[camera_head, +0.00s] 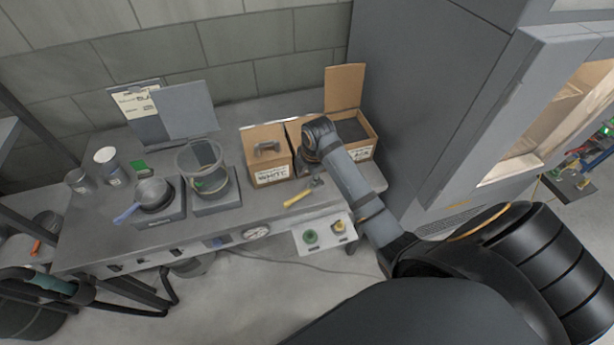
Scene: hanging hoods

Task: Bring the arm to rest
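My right arm reaches in from the lower right, over the front of the workbench (150,240). Its wrist bends down in front of the open cardboard box on the right (362,150). My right gripper (309,165) points down near the wall between the two boxes, just above the hammer (298,198). Its fingers are small and partly hidden by the wrist, so their opening does not show. I see nothing clearly held. A dark jointed shape with a teal band shows at the lower left; I cannot make out a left gripper there.
A left cardboard box (270,175) holds a grey object. A pan with a blue handle (152,192) and a clear bucket (203,165) stand on grey blocks. Cans (80,180) stand at left. A tall grey cabinet (430,100) is close on the right.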

